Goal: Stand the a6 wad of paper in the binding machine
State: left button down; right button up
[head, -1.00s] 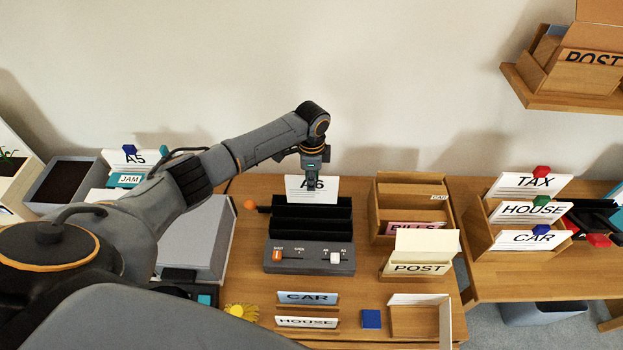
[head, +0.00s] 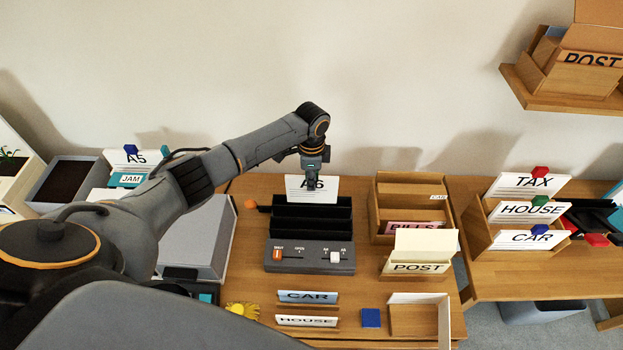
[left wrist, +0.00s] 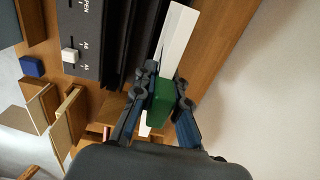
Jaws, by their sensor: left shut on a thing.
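The a6 wad of paper (head: 325,187) is a white upright sheet stack marked A6, at the back of the binding machine (head: 312,257). My left gripper (head: 311,184) points down and is shut on it at its top. In the left wrist view the fingers (left wrist: 163,98) grip a green block (left wrist: 161,101) at the edge of the white wad (left wrist: 177,42). The machine has black upright dividers and a grey front panel. The rear divider hides the wad's foot, so I cannot tell if it is seated. My right gripper is not in view.
An orange slider (head: 277,254) on the panel is at the SHUT end, with a white slider (head: 336,257) to its right. A wooden sorter (head: 377,205) stands close on the machine's right. A grey box (head: 208,240) stands left. CAR and HOUSE cards stand in front.

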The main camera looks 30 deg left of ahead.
aim_at(311, 201)
pick_arm(q)
jog(key=shift+f+b, duration=2.05)
jog(key=shift+f, duration=0.85)
jog(key=c, duration=1.3)
grip_release()
jog(key=o, duration=0.5)
